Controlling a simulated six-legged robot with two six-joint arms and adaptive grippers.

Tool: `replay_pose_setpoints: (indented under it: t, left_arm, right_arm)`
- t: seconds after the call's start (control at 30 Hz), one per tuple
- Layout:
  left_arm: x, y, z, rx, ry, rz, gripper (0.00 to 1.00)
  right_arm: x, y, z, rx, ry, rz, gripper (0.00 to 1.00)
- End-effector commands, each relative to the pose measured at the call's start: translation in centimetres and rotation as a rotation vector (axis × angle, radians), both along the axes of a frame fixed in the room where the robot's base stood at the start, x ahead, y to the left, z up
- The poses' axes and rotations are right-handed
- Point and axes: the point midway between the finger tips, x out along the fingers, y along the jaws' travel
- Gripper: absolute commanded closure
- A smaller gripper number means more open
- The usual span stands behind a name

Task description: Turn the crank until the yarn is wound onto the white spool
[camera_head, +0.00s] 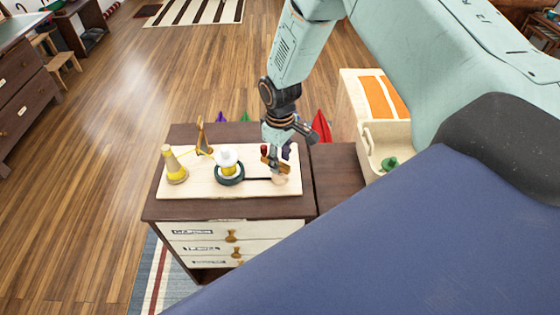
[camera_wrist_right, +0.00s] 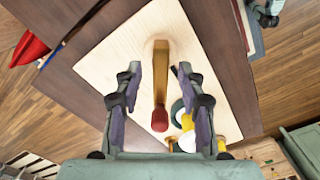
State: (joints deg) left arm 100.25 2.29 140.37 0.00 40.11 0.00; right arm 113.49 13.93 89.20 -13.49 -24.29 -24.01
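A pale wooden winding board (camera_head: 205,188) lies on a small dark-topped drawer unit. The white spool (camera_head: 227,156) stands on it with yellow yarn around its lower part, above a dark wheel (camera_head: 230,177). A yellow yarn cone (camera_head: 175,166) stands at the left, its strand running through a wooden guide (camera_head: 203,138). The crank is at the board's right; its wooden arm (camera_wrist_right: 160,72) and red knob (camera_wrist_right: 159,119) show in the right wrist view. My right gripper (camera_wrist_right: 159,72) is open, one finger on each side of the crank, with gaps visible. My left gripper is out of view.
A cream box (camera_head: 376,150) with a green item (camera_head: 389,163) stands to the right, near an orange panel (camera_head: 383,97). A red pointed object (camera_head: 321,127) is behind the unit. Wooden floor (camera_head: 110,170) is clear at left.

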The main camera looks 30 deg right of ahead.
Motion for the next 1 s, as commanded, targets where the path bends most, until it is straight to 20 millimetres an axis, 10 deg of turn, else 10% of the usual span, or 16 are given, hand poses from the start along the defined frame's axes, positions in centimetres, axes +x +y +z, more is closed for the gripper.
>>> replay_pose_setpoints:
  t: [0.4, 1.0]
  left_arm:
    - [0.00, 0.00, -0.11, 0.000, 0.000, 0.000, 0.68]
    - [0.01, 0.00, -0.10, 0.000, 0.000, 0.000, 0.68]
  right_arm:
    - [0.02, 0.01, -1.06, -0.001, -0.001, 0.000, 0.60]
    - [0.00, 0.00, -1.03, 0.000, 0.000, -0.001, 1.00]
